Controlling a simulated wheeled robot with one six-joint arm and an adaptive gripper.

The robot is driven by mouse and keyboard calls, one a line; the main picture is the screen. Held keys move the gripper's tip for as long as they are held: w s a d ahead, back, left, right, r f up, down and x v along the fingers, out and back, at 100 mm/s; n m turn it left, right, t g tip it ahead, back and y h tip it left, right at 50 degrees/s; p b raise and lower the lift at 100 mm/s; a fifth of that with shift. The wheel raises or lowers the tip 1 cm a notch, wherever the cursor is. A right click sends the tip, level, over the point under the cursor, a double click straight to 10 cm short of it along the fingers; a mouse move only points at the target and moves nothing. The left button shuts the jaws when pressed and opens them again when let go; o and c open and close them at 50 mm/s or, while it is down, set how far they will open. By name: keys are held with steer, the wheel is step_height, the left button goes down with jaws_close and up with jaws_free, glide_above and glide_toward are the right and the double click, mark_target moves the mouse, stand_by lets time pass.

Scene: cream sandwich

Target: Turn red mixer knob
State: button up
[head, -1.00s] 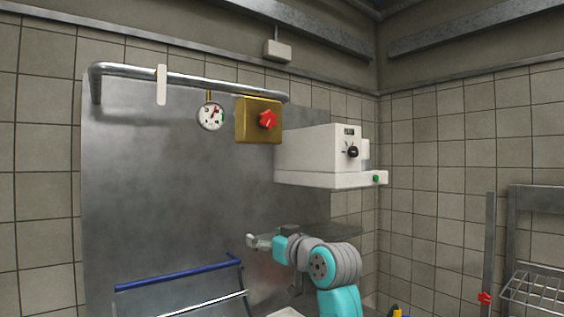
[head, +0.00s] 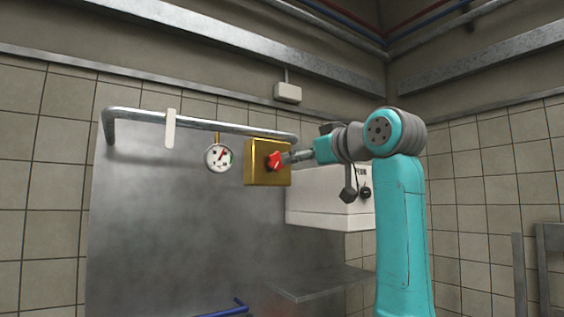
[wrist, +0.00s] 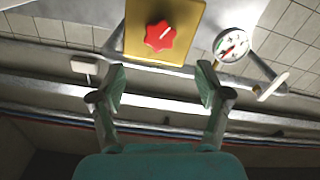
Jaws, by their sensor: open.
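The red knob (head: 274,161) sits on the front of a gold-yellow box on the wall in the head view. In the wrist view the red knob (wrist: 160,36) is star-shaped with a white mark pointing up and right. My gripper (head: 290,158) is just right of the knob in the head view. In the wrist view my gripper (wrist: 162,88) is open and empty, its two fingers wide apart. The knob lies beyond the fingertips, near the top of that view.
A round gauge (head: 218,157) hangs left of the yellow box (head: 256,176); it also shows in the wrist view (wrist: 232,45). A metal pipe (head: 200,122) runs above both. A white machine (head: 320,207) with a black knob stands below right. A steel shelf (head: 320,283) is lower down.

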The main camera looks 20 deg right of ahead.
mark_target(278, 161)
steer(key=x, duration=0.9)
steer(key=shift+w+f, duration=0.1)
steer(key=shift+w, duration=0.1)
steer(key=c, duration=1.2)
